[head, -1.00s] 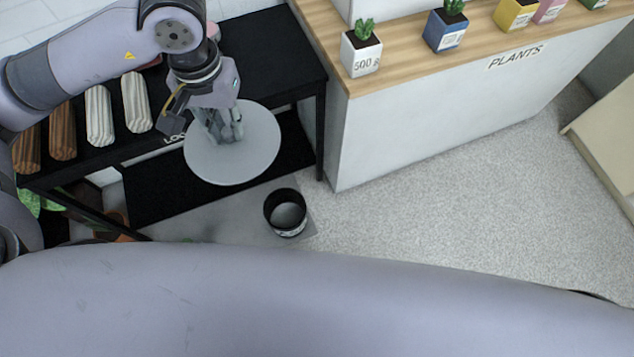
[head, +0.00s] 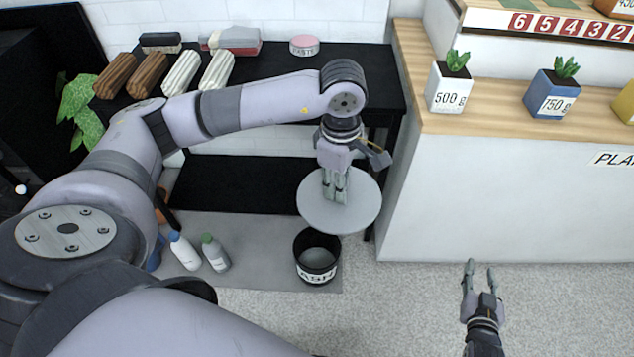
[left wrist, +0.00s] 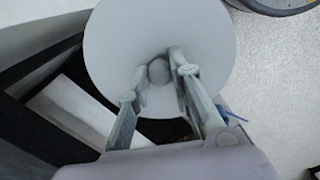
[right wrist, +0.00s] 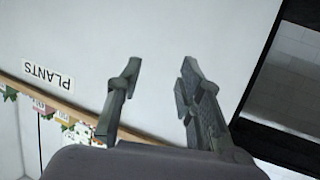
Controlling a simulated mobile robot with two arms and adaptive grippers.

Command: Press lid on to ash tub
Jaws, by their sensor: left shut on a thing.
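The lid is a round light-grey disc (head: 312,212); it also fills the upper middle of the left wrist view (left wrist: 110,50). My left gripper (head: 336,198) is shut on the small round knob (left wrist: 159,72) at its centre and holds it in the air. The black ash tub (head: 318,272), labelled ASH, stands open on the grey mat below the lid in the head view. The lid is apart from the tub and slightly beyond it. My right gripper (head: 480,272) is open and empty, over the floor to the right of the tub.
The white counter (head: 480,200) with cactus pots stands to the right. A black table (head: 290,80) with logs is behind. Two bottles (head: 200,252) stand on the mat (head: 265,235) left of the tub. Floor in front of the counter is clear.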

